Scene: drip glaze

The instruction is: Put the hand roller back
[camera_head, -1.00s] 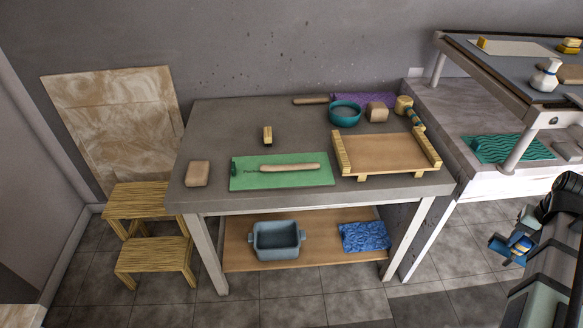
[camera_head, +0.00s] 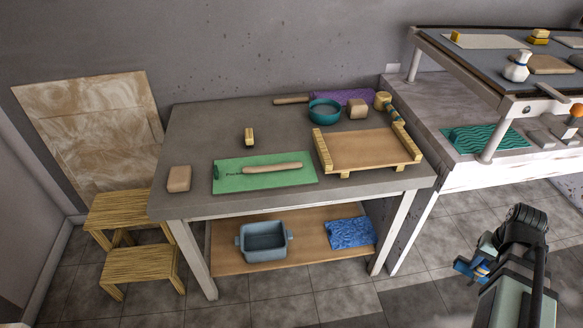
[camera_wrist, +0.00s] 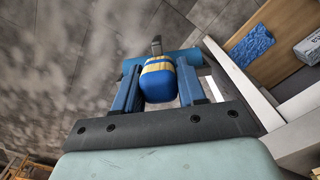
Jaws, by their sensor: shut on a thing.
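My gripper (camera_wrist: 158,76) is shut on the hand roller (camera_wrist: 157,84), whose blue, rounded handle with a yellow band sits between the two blue fingers. A dark metal piece and a teal-blue cylinder lying crosswise show beyond the handle. In the head view my gripper (camera_head: 473,268) is at the lower right, in front of the tables and over the floor, with a bit of blue and yellow showing at it. Most of the roller is hidden there by my arm.
The grey table (camera_head: 200,133) holds a green mat (camera_head: 232,182) with a clay coil, a wooden tray frame (camera_head: 365,150), a teal bowl (camera_head: 324,112) and a mallet (camera_head: 383,101). A shelved bench (camera_head: 460,178) stands right. A stepped stool (camera_head: 125,210) stands left.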

